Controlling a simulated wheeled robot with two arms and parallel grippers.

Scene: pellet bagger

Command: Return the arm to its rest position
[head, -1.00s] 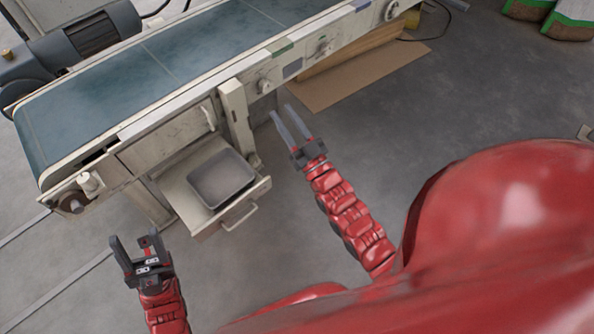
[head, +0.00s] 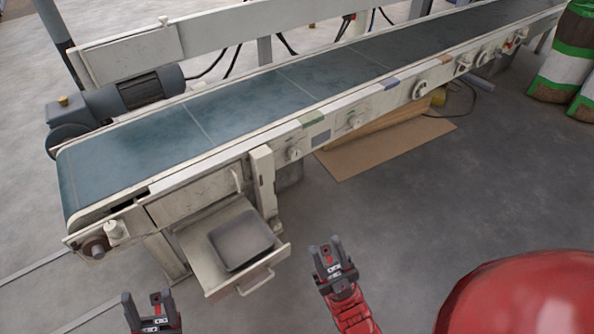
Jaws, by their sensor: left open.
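My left gripper (head: 146,305) is at the bottom left of the head view, its two dark fingers apart with nothing between them. It is in front of and below the open drawer (head: 209,250), clear of it. My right gripper (head: 326,256) is over the floor just right of the drawer. Its fingers point up in the picture, spaced apart, with nothing between them. Both red arms come in from the bottom edge, and only part of each shows.
A long conveyor with a blue-green belt (head: 250,103) runs from lower left to upper right. The pulled-out drawer holds a grey tray (head: 240,242). A cardboard sheet (head: 390,148) lies under the conveyor. Sacks (head: 566,60) stand at far right. The floor in the middle right is clear.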

